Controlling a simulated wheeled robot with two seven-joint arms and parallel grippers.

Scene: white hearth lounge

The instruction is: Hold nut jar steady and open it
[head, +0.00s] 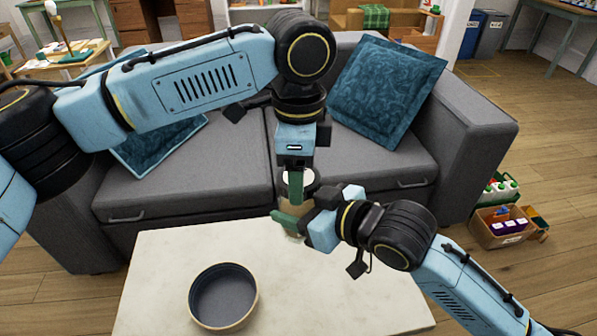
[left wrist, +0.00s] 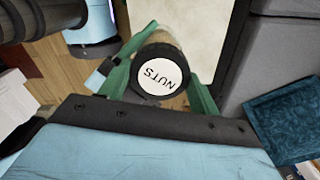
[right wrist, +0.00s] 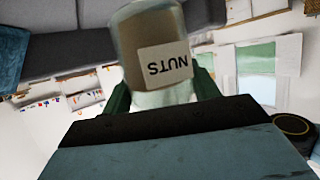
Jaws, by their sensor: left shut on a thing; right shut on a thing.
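The nut jar (right wrist: 155,45) is a pale beige jar with a white "NUTS" label; in the right wrist view it stands between my right fingers. In the head view my left gripper (head: 296,186) comes from above and is shut on the lid. My right gripper (head: 294,216) comes from the right, below it, and is shut on the jar body. The fingers and wrists hide much of the jar in the head view. Any gap between lid and jar cannot be made out.
A pale table (head: 310,290) lies below the grippers, with a round dark-lined bowl (head: 223,297) at its front left. The rest of the visible tabletop is clear. A grey sofa (head: 225,165) with teal cushions (head: 387,92) stands behind. A box of goods (head: 503,228) is on the floor at right.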

